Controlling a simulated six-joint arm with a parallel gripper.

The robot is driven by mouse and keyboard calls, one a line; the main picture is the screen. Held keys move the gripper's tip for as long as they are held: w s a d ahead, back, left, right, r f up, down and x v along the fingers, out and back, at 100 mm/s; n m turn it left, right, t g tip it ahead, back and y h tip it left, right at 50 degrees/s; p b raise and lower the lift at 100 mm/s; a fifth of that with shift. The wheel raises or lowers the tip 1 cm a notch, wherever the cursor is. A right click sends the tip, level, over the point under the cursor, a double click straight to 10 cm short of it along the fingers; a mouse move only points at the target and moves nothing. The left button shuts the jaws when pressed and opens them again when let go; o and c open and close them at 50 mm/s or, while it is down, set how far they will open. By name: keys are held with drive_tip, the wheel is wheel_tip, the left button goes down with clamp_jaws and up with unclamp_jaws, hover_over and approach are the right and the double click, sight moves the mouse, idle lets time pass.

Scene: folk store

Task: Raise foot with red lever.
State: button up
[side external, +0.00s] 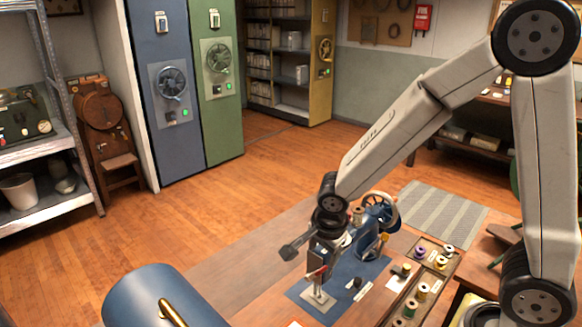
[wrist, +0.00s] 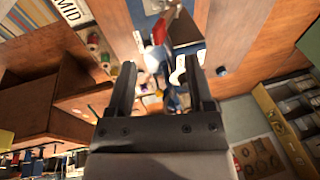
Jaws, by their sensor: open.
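A blue sewing machine (side external: 367,240) stands on a blue mat on the wooden table, with a spoked handwheel (side external: 380,208) at its back right. A small red lever (side external: 317,271) shows at its head, above a pale metal plate (side external: 318,296); the foot is too small to make out. In the wrist view, the red lever (wrist: 159,32) lies just beyond and between the fingertips. My gripper (wrist: 160,62) is open, with one black finger on each side and nothing clearly held. In the side view my wrist hangs over the machine's head and partly hides it.
A wooden tray of thread spools (side external: 422,292) stands right of the machine. A large blue rounded object with a brass bar (side external: 165,302) is at the front left. Open floor stretches to the blue and green cabinets.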

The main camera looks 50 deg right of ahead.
sight(320, 270)
drive_tip(key=shift+x, duration=3.25)
drive_tip(key=shift+w+f, duration=0.1)
drive_tip(key=shift+f, duration=0.2)
drive_tip(key=shift+w, duration=0.2)
